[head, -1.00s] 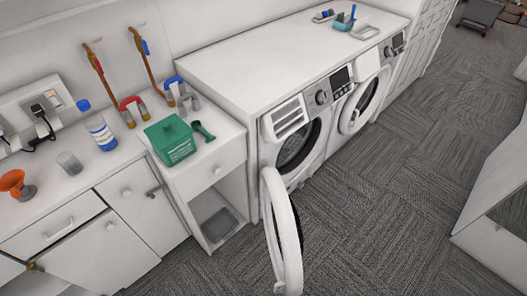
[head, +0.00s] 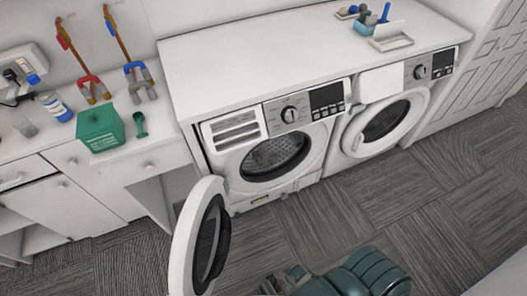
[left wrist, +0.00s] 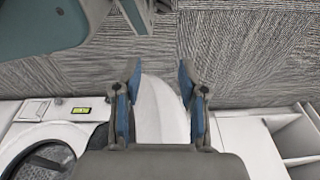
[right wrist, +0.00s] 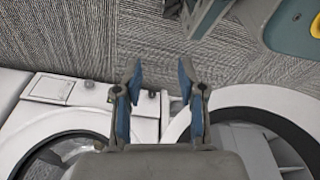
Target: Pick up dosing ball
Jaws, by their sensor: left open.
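I cannot make out a dosing ball for certain in any view. A small brownish thing (head: 259,158) shows behind the glass or in the drum opening of the left washing machine (head: 232,135); it is too small to identify. That machine's round door (head: 181,240) stands open. My left gripper (left wrist: 158,76) is open and empty in the left wrist view, with the white door (left wrist: 157,115) beyond its fingers. My right gripper (right wrist: 160,76) is open and empty in the right wrist view, in front of the machines. Part of my teal arm shows at the bottom of the head view.
A second machine (head: 384,127) stands to the right under the white worktop (head: 240,55). A green box (head: 100,130) and green scoop (head: 140,124) stand on the left cabinet. A teal caddy (head: 367,27) and white tray (head: 391,42) are on the worktop. Carpet (head: 430,215) is clear at right.

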